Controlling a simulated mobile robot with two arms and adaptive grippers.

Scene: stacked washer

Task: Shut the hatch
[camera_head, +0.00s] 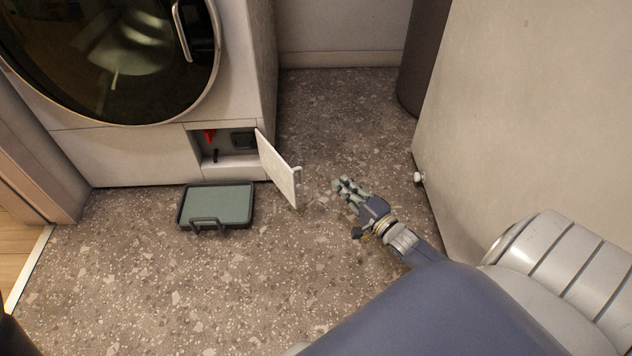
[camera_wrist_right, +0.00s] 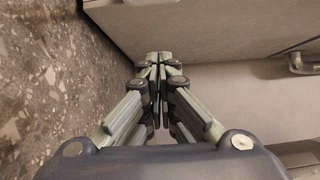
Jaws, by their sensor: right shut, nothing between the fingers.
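The hatch (camera_head: 278,168) is a small white door with a handle on its outer edge, low on the washer's front. It stands open, swung out to the right of its recess (camera_head: 228,146). Red and dark parts show inside the recess. My right gripper (camera_head: 345,186) is low over the floor, to the right of the hatch and apart from it. Its fingers are closed and empty, and they meet at the tips in the wrist view (camera_wrist_right: 159,60). A pale panel with a handle beside them there may be the hatch; I cannot tell. My left gripper is not in view.
A dark tray with a green-grey inside (camera_head: 217,205) lies on the floor before the recess. The washer's round door (camera_head: 110,50) is above. A pale wall or cabinet side (camera_head: 520,100) bounds the right. Speckled floor around the gripper is clear.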

